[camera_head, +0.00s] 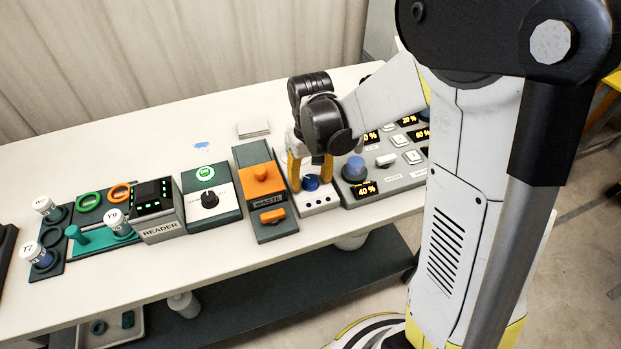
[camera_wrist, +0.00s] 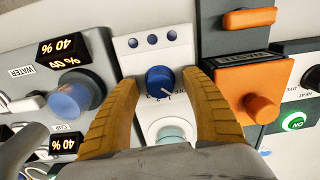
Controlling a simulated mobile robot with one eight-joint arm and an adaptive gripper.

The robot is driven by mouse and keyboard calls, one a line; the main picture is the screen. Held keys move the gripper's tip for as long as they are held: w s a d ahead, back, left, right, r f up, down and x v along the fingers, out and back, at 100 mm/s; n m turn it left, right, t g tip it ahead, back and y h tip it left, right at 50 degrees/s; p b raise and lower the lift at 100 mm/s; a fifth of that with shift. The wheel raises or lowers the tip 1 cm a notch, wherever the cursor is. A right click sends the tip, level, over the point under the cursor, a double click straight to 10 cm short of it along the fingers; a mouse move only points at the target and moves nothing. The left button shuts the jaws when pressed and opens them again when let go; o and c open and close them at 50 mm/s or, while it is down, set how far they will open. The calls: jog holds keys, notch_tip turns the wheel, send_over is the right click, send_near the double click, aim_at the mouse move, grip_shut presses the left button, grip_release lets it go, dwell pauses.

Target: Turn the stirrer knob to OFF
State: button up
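A blue knob (camera_head: 311,182) sits on a small white unit (camera_head: 319,203) near the table's front edge. In the wrist view the blue knob (camera_wrist: 160,80) has a white pointer line toward its lower right, with small scale marks below it. The unit's lettering is partly hidden by a finger, so I cannot read it fully. My gripper (camera_head: 309,172) points down over this unit. Its two yellow-brown fingers stand open on either side of the knob, as the wrist view shows (camera_wrist: 158,82), with gaps between fingers and knob.
Left of the unit is an orange WASTE block (camera_head: 256,180), then a green-and-white panel with a black knob (camera_head: 210,199). Close on the right is a grey panel (camera_head: 383,190) with a larger blue knob (camera_head: 355,168) and percentage displays. The table behind is mostly clear.

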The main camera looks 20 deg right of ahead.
aim_at(311, 179)
notch_tip(311, 179, up, 12)
dwell(0.6)
jog(key=s+r+t, duration=0.2)
jog(key=s+t, duration=0.5)
jog(key=s, duration=0.6)
jog(key=shift+r, duration=0.4)
